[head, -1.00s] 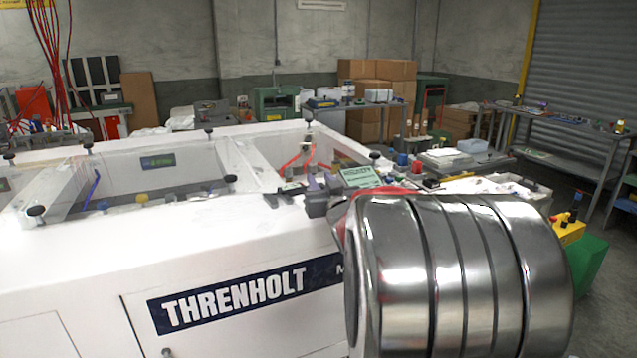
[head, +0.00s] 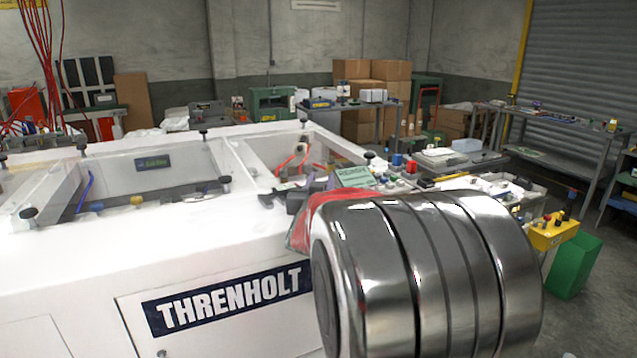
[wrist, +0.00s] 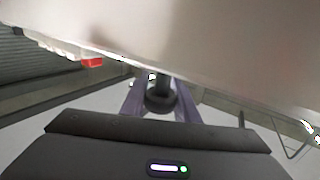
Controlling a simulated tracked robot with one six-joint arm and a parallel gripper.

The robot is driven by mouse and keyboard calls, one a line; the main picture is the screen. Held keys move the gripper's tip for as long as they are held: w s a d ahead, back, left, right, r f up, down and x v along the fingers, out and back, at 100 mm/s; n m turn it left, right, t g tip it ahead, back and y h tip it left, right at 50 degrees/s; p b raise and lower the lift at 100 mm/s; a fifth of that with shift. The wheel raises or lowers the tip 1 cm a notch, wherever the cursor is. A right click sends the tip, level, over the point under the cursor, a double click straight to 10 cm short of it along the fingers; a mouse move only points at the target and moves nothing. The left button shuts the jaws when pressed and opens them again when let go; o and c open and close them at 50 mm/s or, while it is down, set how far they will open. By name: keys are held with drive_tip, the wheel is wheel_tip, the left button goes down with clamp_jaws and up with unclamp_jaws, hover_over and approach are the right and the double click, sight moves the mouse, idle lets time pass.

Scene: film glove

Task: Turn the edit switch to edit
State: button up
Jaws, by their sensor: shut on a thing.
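In the wrist view, my gripper (wrist: 160,104) shows two purple fingers, one on each side of a dark round knob (wrist: 160,88). The fingers are shut on this knob, which looks like the edit switch, though no label on it can be read. A large pale surface lies across the top of that view. In the head view, my gripper (head: 299,194) is small and dark, at the right part of the white machine (head: 150,240) marked THRENHOLT. My shiny arm link and its red part hide much of it, and the knob cannot be made out there.
A green-and-white labelled panel (head: 354,176) stands just behind my gripper, with red and blue buttons (head: 398,160) to its right. Several black knobs stand on the machine's rims. A yellow control box (head: 552,233) and a green bin (head: 574,266) are at right.

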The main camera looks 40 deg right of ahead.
drive_tip(key=shift+m+g+h, duration=0.4)
drive_tip(key=shift+g, duration=0.1)
drive_tip(key=shift+s+d+m+g+h, duration=0.15)
drive_tip(key=shift+s+m+g+h, duration=0.1)
drive_tip(key=shift+m+g+h, duration=0.8)
drive_tip(key=shift+s+g, duration=0.1)
drive_tip(key=shift+g, duration=0.45)
drive_tip(key=o, duration=1.1)
drive_tip(key=shift+d, duration=0.1)
drive_tip(key=shift+c, duration=0.2)
drive_tip(key=v, duration=1.4)
drive_tip(key=shift+d, duration=0.1)
